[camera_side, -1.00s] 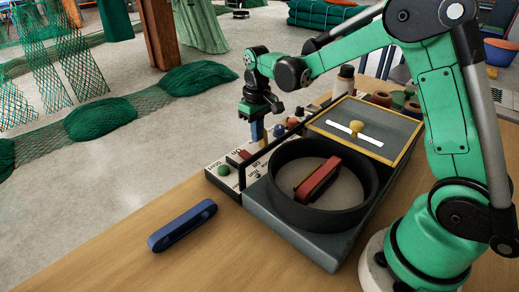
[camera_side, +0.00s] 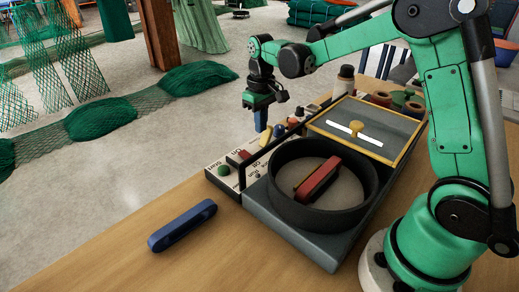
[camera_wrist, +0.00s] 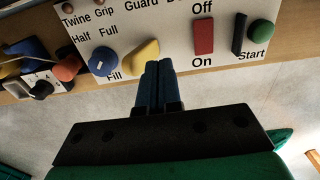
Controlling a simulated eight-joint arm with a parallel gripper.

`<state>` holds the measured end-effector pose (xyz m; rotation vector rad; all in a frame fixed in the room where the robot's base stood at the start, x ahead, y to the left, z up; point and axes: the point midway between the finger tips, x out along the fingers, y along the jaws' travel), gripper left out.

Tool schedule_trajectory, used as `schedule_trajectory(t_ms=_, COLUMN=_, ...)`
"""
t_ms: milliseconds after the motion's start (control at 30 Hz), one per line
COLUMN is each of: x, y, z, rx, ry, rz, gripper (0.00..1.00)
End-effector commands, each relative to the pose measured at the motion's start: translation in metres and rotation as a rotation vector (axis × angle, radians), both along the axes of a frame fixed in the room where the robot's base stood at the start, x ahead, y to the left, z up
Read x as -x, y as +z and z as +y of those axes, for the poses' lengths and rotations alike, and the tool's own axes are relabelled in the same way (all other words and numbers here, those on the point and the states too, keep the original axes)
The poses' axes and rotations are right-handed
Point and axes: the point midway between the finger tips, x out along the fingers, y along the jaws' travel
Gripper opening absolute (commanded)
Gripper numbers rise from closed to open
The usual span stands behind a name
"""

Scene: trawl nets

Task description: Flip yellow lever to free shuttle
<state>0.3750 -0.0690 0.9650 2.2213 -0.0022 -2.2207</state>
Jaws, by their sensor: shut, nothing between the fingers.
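The yellow lever (camera_side: 264,139) stands on the white labelled panel, and it shows in the wrist view (camera_wrist: 143,54) beside a blue knob. My gripper (camera_side: 260,127) is above the panel with its blue fingers pointing down, shut and empty. In the wrist view the closed fingertips (camera_wrist: 158,66) appear just beside the lever; I cannot tell whether they touch it. A red shuttle (camera_side: 317,179) sits inside the black round ring (camera_side: 290,215) on the grey machine.
The panel has a red switch (camera_wrist: 203,37), a black lever (camera_wrist: 239,33) and a green start button (camera_wrist: 262,33). A blue shuttle (camera_side: 182,226) lies on the wooden table. A yellow-framed tray (camera_side: 385,150) stands behind the ring.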

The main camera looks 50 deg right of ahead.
Motion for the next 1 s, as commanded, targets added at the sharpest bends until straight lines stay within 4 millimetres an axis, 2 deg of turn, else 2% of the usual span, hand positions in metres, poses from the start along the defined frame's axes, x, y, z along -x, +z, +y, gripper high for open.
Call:
schedule_trajectory(t_ms=500, x=0.000, y=0.045, z=0.008, rx=-0.001, ry=0.001, rz=0.000, gripper=0.00)
schedule_trajectory(t_ms=1000, x=0.002, y=0.053, z=0.011, rx=0.000, ry=0.001, rz=-0.011, gripper=0.00)
